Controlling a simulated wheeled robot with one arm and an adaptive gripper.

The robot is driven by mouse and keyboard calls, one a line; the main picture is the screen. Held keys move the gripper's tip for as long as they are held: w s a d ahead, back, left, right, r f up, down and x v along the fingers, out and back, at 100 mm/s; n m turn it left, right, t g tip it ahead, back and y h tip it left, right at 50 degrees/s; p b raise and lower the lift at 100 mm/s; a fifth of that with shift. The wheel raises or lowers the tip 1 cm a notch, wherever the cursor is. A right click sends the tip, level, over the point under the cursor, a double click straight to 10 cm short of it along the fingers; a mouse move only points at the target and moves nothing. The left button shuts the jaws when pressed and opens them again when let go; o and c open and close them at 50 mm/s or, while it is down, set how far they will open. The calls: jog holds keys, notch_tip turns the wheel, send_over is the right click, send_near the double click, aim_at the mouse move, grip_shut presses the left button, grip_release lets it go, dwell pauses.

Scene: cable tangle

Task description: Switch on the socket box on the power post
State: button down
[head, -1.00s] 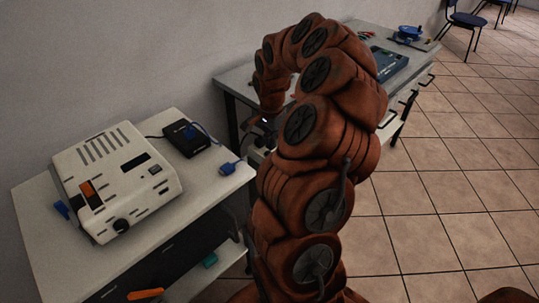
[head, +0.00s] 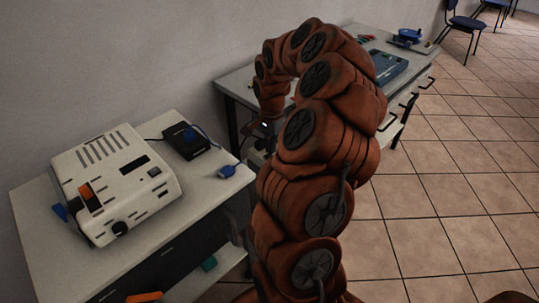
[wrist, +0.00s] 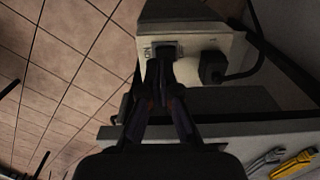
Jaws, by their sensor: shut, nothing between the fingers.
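The pale socket box (wrist: 228,42) is at the top of the wrist view, with a dark switch (wrist: 166,47) on its face beside small dark lettering. A black plug (wrist: 212,68) with a cable sits in the box to the right of the switch. My gripper (wrist: 162,66) is shut and empty, its fingertips directly at the switch and overlapping its lower part. I cannot tell whether they touch or which way the switch is set. In the head view my arm hides most of the box and post, and my gripper (head: 263,130) shows only in part.
A near table (head: 40,235) holds a beige device (head: 115,175), a black box (head: 186,140) and a blue connector (head: 227,171). A far bench (head: 235,82) with a teal case (head: 388,65) stands behind my arm. Tiled floor is open to the right.

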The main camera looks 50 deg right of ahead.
jog(key=shift+f+b, duration=0.95)
jog(key=shift+f, duration=0.2)
dwell(1.4)
jog(key=shift+r, duration=3.5)
jog(key=s+a+r+n+p, duration=0.25)
jog(key=a+r+n, duration=0.3)
jog(key=a, duration=0.55)
jog(key=s+a+r+n+p, duration=0.2)
jog(key=a+r+n+p, duration=0.15)
jog(key=a+r, duration=0.45)
jog(key=s+a+n+g+p, duration=0.1)
jog(key=s+a+n, duration=0.3)
jog(key=s, duration=0.5)
jog(key=s+a+n+p, duration=0.3)
jog(key=s+a+n, duration=0.2)
jog(key=s+a, duration=0.4)
jog(key=shift+s+a+r+g+p, duration=0.3)
jog(key=shift+s+g+p, duration=0.1)
jog(key=shift+s, duration=0.25)
